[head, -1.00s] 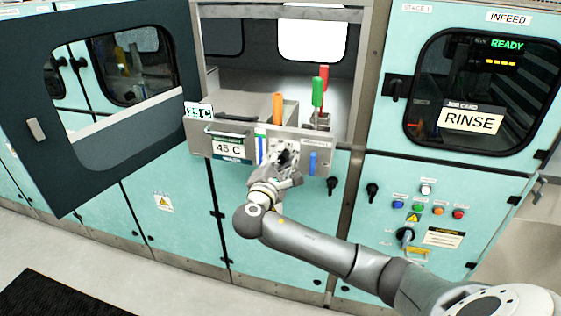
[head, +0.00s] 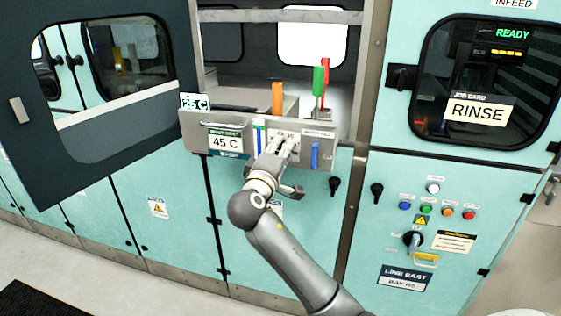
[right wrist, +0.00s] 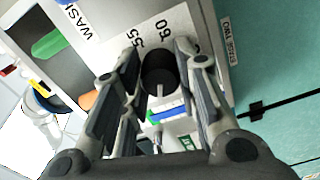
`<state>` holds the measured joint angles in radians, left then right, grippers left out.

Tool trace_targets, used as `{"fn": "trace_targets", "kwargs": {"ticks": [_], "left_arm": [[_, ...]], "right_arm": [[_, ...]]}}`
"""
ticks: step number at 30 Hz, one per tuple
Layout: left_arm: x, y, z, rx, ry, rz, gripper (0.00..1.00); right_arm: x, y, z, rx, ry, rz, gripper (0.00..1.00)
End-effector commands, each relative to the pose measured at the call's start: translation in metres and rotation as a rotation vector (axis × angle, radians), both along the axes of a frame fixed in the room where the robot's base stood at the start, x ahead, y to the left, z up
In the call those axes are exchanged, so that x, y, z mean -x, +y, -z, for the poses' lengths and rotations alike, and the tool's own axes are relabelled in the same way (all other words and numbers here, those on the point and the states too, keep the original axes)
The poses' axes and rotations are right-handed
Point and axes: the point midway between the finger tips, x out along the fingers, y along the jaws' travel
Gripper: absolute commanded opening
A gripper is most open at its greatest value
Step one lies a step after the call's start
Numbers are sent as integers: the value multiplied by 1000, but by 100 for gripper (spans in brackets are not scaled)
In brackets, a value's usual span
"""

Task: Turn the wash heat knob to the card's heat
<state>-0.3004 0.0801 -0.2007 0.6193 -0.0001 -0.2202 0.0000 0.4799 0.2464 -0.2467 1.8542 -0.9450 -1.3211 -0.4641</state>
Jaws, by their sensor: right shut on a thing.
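The black wash heat knob (right wrist: 158,72) shows in the right wrist view, on a pale panel with the numbers 55 and 60 printed beside it. A light pointer line on the knob points toward the bottom of that view. My right gripper (right wrist: 157,62) is shut on the knob, one finger on each side. In the head view my right gripper (head: 284,142) is at the drawer front and hides the knob. A card (head: 225,142) reading 45 C, with a green header, is on the drawer front left of the gripper. My left gripper is not in view.
A small 25 C sign (head: 194,103) stands above the drawer's left end. A blue handle (head: 315,155) is right of the gripper. Orange (head: 278,97) and green (head: 319,82) handles rise behind. An open dark door (head: 95,165) is at left. A RINSE card (head: 479,110) hangs at right.

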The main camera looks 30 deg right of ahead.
Motion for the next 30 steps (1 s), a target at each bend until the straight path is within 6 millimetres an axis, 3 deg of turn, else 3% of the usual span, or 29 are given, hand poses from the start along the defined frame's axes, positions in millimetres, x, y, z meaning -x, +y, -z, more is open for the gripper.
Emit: {"fn": "trace_targets", "kwargs": {"ticks": [1, 15, 30], "left_arm": [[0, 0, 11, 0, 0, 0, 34], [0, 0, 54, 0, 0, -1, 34], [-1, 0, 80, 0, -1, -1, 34]], "right_arm": [[0, 1, 7, -35, -34, -2, 4], [-1, 1, 5, -321, -370, -2, 4], [0, 1, 2, -523, -608, -2, 4]]}}
